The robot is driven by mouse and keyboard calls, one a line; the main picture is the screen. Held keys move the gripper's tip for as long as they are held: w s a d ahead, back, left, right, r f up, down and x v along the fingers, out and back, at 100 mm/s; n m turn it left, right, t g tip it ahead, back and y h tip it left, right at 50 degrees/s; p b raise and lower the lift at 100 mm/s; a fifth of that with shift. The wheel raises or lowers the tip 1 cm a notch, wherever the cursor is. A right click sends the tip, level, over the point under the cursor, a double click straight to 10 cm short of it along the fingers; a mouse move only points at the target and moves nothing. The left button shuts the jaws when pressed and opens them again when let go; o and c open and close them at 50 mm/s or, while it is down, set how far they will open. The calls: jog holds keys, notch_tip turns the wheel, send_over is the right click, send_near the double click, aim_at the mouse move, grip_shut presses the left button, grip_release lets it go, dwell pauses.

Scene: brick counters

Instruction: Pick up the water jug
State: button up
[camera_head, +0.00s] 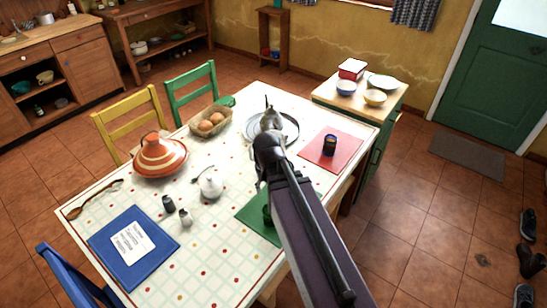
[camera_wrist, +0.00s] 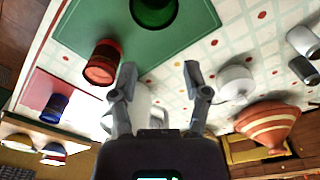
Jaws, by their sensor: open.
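A pale jug (camera_head: 268,116) stands on a round tray (camera_head: 290,125) near the far edge of the table, partly hidden by my arm. In the wrist view, a whitish rounded body that looks like the jug (camera_wrist: 147,108) shows behind and between my fingers; its lower part is hidden by my wrist. My gripper (camera_wrist: 160,72) is open, its two fingers apart with nothing held. In the head view, my gripper hangs over the table on the near side of the jug, mostly hidden by my arm. I cannot tell whether a finger touches the jug.
A green cup (camera_wrist: 153,8) and a red cup (camera_wrist: 102,62) stand near my fingers. A blue can (camera_head: 329,145) stands on a red mat. Chairs line the table.

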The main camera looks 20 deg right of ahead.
aim_at(250, 151)
jog(key=w+r+t+p, duration=0.1)
jog(key=w+r+t, duration=0.1)
jog(key=w, duration=0.8)
jog(key=w+a+r+m+t+p, duration=0.1)
jog(key=w+r+t+p, duration=0.1)
jog(key=w, duration=0.8)
jog(key=shift+w+r+h, duration=0.3)
jog(key=shift+w, duration=0.1)
jog(key=shift+f, duration=0.1)
jog(key=b+x, duration=0.8)
jog(key=shift+f, duration=0.2)
jog(key=shift+w+d+f, duration=0.1)
jog(key=shift+b+x, duration=2.5)
jog(key=shift+d, duration=0.15)
jog(key=shift+c, duration=0.2)
grip_shut()
